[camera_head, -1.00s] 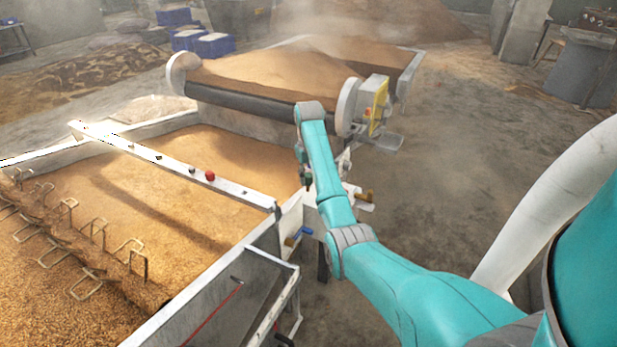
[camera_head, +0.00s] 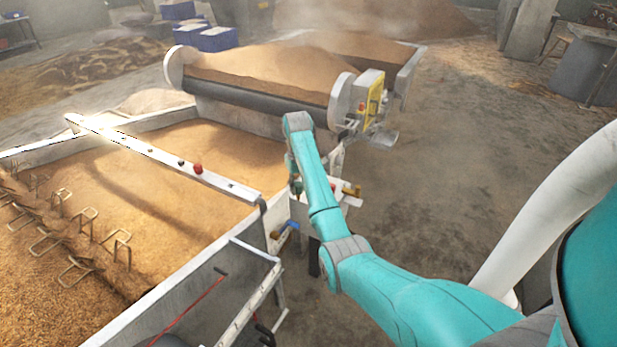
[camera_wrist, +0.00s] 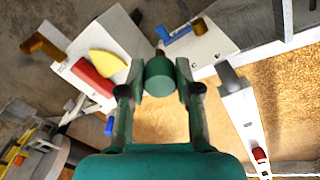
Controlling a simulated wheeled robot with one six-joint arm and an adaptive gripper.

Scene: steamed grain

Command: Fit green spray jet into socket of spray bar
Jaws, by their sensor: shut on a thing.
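My gripper (camera_wrist: 160,88) is shut on the green spray jet (camera_wrist: 160,76), a short green cylinder with a brownish tip at its far end, seen in the wrist view. The spray bar (camera_head: 135,145) is a long white bar across the grain bed in the head view, with a red knob (camera_head: 197,168) and small dark spots along its top. Its near end also shows at the right of the wrist view (camera_wrist: 243,117), apart from the jet. In the head view my gripper (camera_head: 294,180) is small, right of the bar's near end; the jet is hard to make out there. I cannot tell which spot is the socket.
A white box with a yellow piece (camera_wrist: 108,64) and a red piece (camera_wrist: 94,84) is at the wrist view's left. A blue handle (camera_wrist: 178,34) is near the jet. Trough walls and a metal frame (camera_head: 255,250) stand close by. Open floor (camera_head: 450,190) lies right.

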